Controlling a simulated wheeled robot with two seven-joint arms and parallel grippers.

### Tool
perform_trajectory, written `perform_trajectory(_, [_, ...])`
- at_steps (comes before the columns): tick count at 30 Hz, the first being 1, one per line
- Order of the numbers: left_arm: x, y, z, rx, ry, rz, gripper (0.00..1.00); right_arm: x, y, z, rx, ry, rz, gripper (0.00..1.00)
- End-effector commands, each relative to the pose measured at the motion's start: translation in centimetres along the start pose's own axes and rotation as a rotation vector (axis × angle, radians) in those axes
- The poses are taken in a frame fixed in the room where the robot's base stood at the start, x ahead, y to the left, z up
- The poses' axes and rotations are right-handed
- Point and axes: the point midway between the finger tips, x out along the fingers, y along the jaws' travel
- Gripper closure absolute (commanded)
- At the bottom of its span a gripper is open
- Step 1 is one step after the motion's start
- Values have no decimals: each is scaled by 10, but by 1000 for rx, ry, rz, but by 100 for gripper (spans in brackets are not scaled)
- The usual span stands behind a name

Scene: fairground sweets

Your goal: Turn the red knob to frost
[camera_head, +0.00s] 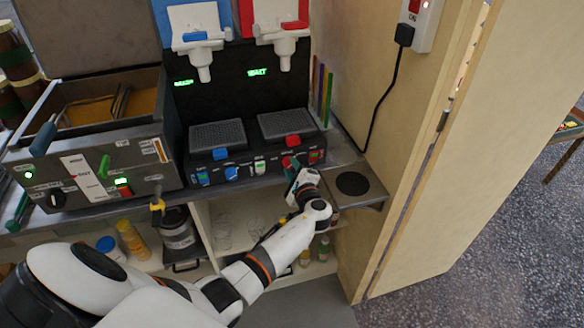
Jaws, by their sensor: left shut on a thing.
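The soft-serve style machine (247,110) stands on the counter with a blue left half and a red right half. The red knob (288,161) is on the right part of its front panel, partly hidden by my left gripper. My left gripper (294,172) reaches up from below and is shut on the red knob. The markings around the knob, including frost, are too small or covered to read. The right display (258,72) glows green and seems to read WAIT. My right gripper is not in view.
A blue knob (232,173) is left on the same panel. A fryer-like unit (100,165) stands at left. A wooden wall panel (375,150) with a socket and black cable closes the right side. Open shelves (235,215) with bottles lie below the counter.

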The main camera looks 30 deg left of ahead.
Motion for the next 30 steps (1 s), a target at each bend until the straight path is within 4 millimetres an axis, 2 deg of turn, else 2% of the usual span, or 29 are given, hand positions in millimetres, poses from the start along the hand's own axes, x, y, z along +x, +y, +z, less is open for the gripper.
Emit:
perform_trajectory(9, [0,-1,1,97,10,-2,92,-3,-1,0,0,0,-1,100])
perform_trajectory(23, [0,-2,1,111,11,-3,92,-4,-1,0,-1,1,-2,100])
perform_trajectory(24, [0,-2,1,111,11,-3,68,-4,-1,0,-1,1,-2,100])
perform_trajectory(28, [0,-1,1,110,11,-2,47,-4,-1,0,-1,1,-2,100])
perform_trajectory(30, [0,-1,1,109,11,-2,47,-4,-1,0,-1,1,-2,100])
